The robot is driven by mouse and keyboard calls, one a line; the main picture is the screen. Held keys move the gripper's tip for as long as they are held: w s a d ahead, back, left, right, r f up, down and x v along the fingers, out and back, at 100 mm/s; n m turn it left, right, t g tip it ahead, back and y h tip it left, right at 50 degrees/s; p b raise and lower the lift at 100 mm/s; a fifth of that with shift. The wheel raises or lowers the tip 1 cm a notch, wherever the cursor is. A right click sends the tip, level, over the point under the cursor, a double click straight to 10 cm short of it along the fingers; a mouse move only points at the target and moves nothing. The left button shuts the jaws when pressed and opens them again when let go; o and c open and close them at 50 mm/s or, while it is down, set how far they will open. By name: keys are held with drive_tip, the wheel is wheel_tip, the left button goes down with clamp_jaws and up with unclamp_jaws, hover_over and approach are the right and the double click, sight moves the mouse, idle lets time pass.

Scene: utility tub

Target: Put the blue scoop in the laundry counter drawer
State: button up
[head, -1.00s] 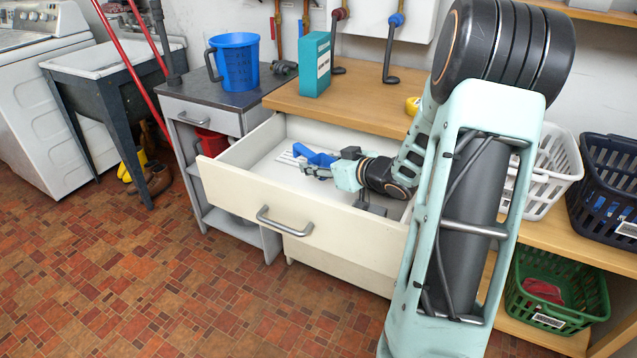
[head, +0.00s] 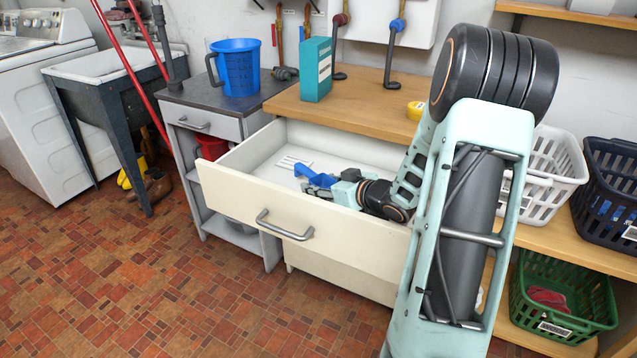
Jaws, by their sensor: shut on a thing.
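The blue scoop (head: 312,176) is inside the open, cream laundry counter drawer (head: 245,202), near its front wall. My gripper (head: 333,181) reaches into the drawer from the right and is shut on the scoop. The front wall hides the lower part of the gripper and scoop, so I cannot tell whether the scoop touches the drawer floor.
The wooden counter (head: 365,110) above the drawer holds a teal box (head: 316,70) and a yellow roll (head: 416,110). A blue measuring jug (head: 237,68) stands on the grey counter at left. White (head: 545,175), navy and green baskets sit on shelves at right.

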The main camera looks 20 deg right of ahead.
sight(334, 182)
drive_tip(key=o, duration=1.1)
drive_tip(key=shift+c, duration=0.2)
drive_tip(key=shift+r, duration=0.35)
drive_tip(key=shift+r+p, duration=0.5)
drive_tip(key=shift+r, duration=0.1)
drive_tip(key=p+v, duration=0.2)
drive_tip(key=v, duration=0.4)
drive_tip(key=shift+f, duration=0.15)
drive_tip(key=shift+s+d, duration=0.2)
drive_tip(key=shift+s, duration=0.45)
